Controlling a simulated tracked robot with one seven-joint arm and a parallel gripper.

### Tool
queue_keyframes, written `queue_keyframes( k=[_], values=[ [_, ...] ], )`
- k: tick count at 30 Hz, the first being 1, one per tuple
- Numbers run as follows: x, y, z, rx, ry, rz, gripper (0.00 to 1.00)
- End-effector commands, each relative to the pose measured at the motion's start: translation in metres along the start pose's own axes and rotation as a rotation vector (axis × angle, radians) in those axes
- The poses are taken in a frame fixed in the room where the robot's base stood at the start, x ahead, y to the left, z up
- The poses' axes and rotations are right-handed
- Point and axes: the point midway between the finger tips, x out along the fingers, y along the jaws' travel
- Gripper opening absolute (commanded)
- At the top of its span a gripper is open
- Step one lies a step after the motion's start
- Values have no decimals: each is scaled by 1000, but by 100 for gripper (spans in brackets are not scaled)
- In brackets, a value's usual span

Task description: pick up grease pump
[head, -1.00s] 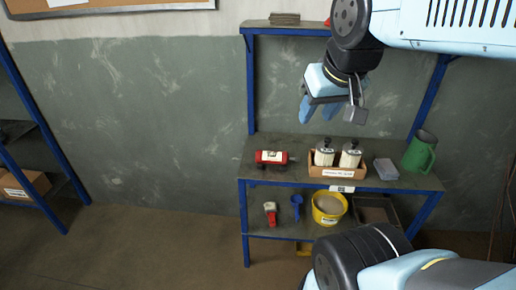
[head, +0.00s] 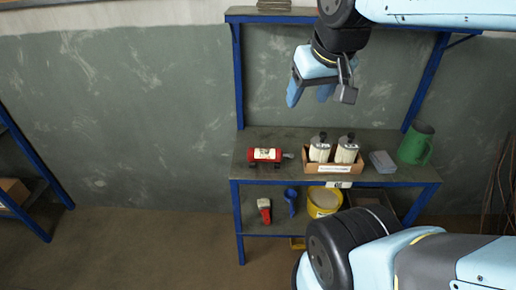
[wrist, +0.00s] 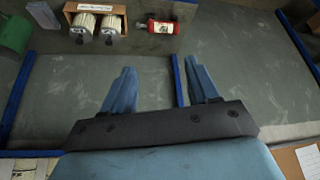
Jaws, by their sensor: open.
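A red cylinder with a white label and a grey tip at its right end, which looks like the grease pump (head: 265,155), lies on the left part of the workbench top (head: 330,182). It also shows in the wrist view, as the grease pump (wrist: 162,27) at the top, beyond the fingertips. My gripper (head: 308,96) hangs above the bench, in front of the wall, up and slightly right of the pump. In the wrist view my gripper (wrist: 162,68) has its two blue fingers wide apart with nothing between them.
A wooden box (head: 333,168) with two white canisters stands right of the pump. A grey block (head: 382,161) and a green jug (head: 416,145) are further right. The lower shelf holds a red tool (head: 264,211), a blue scoop (head: 291,202) and a yellow bucket (head: 323,202). Blue posts rise behind the bench.

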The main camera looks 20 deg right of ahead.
Motion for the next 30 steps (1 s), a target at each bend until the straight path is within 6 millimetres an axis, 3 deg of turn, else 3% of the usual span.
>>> queue_keyframes(
  k=[9, 20, 30],
  values=[
    [42, 3, -40, -208, -140, 83, 90],
    [116, -4, -88, -518, -318, 146, 90],
    [204, -21, -118, -824, -470, 150, 90]
  ],
)
